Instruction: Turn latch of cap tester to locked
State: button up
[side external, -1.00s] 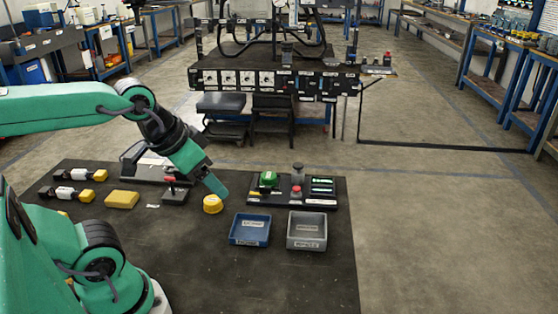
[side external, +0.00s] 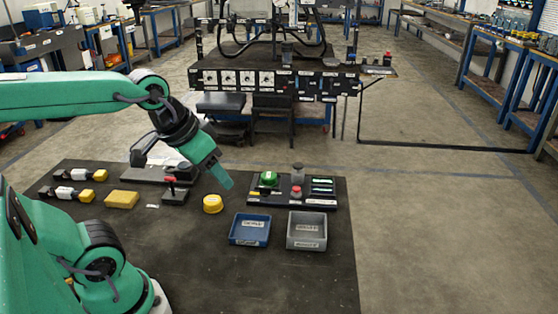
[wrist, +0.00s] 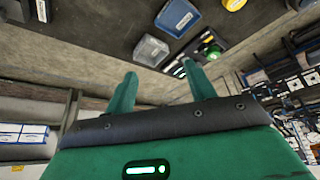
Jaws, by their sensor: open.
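The cap tester (side external: 290,201) is a dark base at the right of the dark mat. It carries a green dome (side external: 268,178), a red button (side external: 296,191), a grey knob (side external: 298,170) and a panel with green lights (side external: 321,185). A small yellow piece lies beside the dome; I cannot tell which part is the latch or how it is set. My gripper (side external: 226,182) is in the air left of the tester, apart from it. In the wrist view, my gripper (wrist: 160,82) has its two green fingers apart with nothing between them. The green dome (wrist: 209,52) shows beyond the right finger.
A yellow cap (side external: 213,204) sits left of the tester. A blue tray (side external: 249,230) and a grey tray (side external: 306,232) stand in front of it. The mat's front is clear.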

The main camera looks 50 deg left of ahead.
jog(key=w+a+n+g, duration=0.1)
jog(key=w+a+n, duration=0.15)
jog(key=w, duration=0.45)
jog(key=n+g, duration=0.4)
jog(key=n, duration=0.2)
send_over(265, 187)
notch_tip(265, 187, down, 14)
jog(key=shift+f, duration=3.9)
jog(key=c, duration=1)
